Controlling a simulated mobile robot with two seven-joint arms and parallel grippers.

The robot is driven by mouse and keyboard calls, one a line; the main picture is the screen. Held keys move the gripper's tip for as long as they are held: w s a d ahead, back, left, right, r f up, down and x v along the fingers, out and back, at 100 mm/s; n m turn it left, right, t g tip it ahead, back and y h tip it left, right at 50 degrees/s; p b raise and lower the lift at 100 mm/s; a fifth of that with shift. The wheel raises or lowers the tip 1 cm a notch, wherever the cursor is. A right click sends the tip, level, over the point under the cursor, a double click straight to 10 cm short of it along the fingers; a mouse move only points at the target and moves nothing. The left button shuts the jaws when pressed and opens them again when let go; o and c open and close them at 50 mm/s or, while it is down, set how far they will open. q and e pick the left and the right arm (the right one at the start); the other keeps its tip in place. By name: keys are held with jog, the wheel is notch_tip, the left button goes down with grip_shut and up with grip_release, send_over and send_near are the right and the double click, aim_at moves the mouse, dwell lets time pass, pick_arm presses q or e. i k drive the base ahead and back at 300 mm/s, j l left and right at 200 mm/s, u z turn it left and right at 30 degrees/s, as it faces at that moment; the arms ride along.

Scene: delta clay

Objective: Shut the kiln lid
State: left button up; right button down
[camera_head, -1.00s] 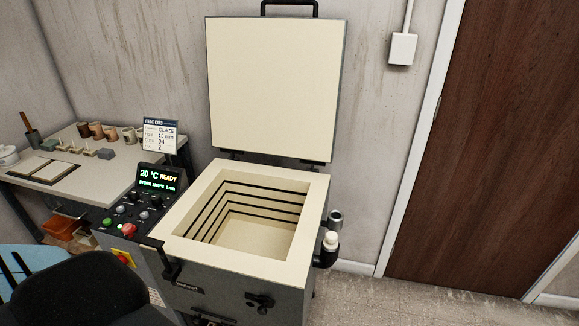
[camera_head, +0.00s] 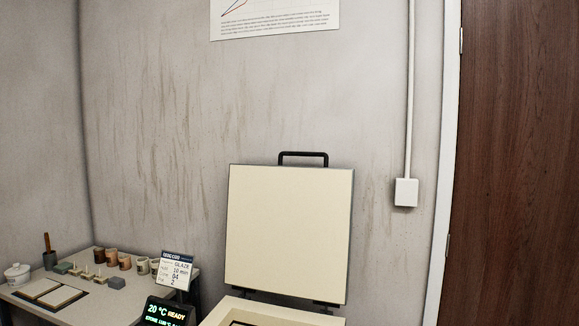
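The kiln lid (camera_head: 289,235) stands open and upright against the back wall, its cream inner face toward me. A black handle (camera_head: 303,155) sits on its top edge. Only the back rim of the kiln body (camera_head: 280,309) shows at the bottom of the view; the chamber is almost wholly cut off by the picture's edge. The kiln's control display (camera_head: 166,314) at its left reads 20 °C READY. Neither of my grippers is in view.
A work table (camera_head: 100,292) at the left holds several cups, small pieces, a white lidded jar (camera_head: 17,276) and a card (camera_head: 177,271). A brown door (camera_head: 520,160) is at the right. A wall box (camera_head: 406,192) hangs beside the lid.

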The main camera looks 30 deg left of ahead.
aim_at(288, 229)
jog(key=u, duration=0.4)
jog(key=i+l+u, duration=0.1)
jog(key=u, duration=0.35)
jog(key=i+l+u, duration=0.1)
jog(key=u, duration=0.3)
jog(key=i+l+u, duration=0.15)
jog(key=l+u, duration=0.2)
jog(key=i+l+u, duration=0.1)
jog(key=l+u, duration=0.65)
jog(key=l, duration=0.55)
jog(key=l+u, duration=0.15)
jog(key=l, duration=1.7)
